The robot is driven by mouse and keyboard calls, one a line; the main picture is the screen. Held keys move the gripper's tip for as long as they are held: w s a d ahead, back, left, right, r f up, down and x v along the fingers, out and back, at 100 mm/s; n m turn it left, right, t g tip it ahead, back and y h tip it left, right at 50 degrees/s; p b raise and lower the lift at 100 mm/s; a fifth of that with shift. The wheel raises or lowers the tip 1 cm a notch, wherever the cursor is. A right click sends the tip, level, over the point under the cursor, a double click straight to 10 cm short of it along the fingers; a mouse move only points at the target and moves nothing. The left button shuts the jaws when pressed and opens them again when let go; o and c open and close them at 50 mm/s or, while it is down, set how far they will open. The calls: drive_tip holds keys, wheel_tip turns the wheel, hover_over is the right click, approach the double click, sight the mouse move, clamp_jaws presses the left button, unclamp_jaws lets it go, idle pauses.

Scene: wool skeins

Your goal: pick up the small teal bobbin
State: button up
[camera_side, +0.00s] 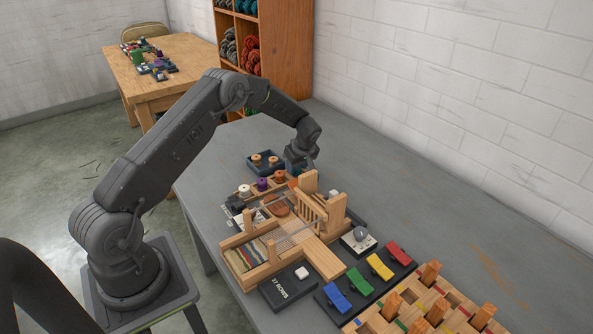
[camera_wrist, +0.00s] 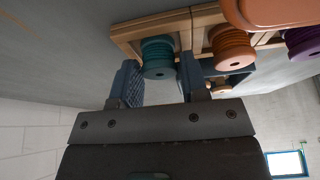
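The small teal bobbin (camera_wrist: 158,57) shows in the wrist view, in the end place of a wooden rack (camera_wrist: 124,34). My gripper (camera_wrist: 159,70) is open, with one finger to each side of the bobbin in that picture and a gap between them. I cannot tell whether either finger touches it or how far down they reach. In the side view my gripper (camera_side: 299,164) is low at the far end of the bobbin rack, and the teal bobbin is not visible there.
An orange bobbin (camera_wrist: 232,48) and a purple bobbin (camera_wrist: 304,40) stand beside the teal one. A blue tray (camera_side: 252,168) with bobbins is close to my gripper. A wooden loom (camera_side: 338,212) stands in front. Grey table is clear to the right.

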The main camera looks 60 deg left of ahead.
drive_tip(key=c, duration=0.5)
drive_tip(key=shift+r, duration=0.1)
drive_tip(key=shift+r, duration=0.2)
wheel_tip(320, 180, up, 4)
drive_tip(key=shift+f, duration=0.1)
drive_tip(key=shift+s+a+r, duration=1.15)
drive_tip(key=shift+s+r, duration=0.4)
drive_tip(key=shift+r, duration=0.4)
drive_tip(key=shift+s+a+r, duration=1.15)
drive_tip(key=shift+s+r, duration=0.45)
drive_tip(key=shift+r, duration=0.3)
drive_tip(key=shift+s+a+r, duration=1.15)
drive_tip(key=shift+s+r, duration=0.4)
drive_tip(key=shift+r, duration=0.4)
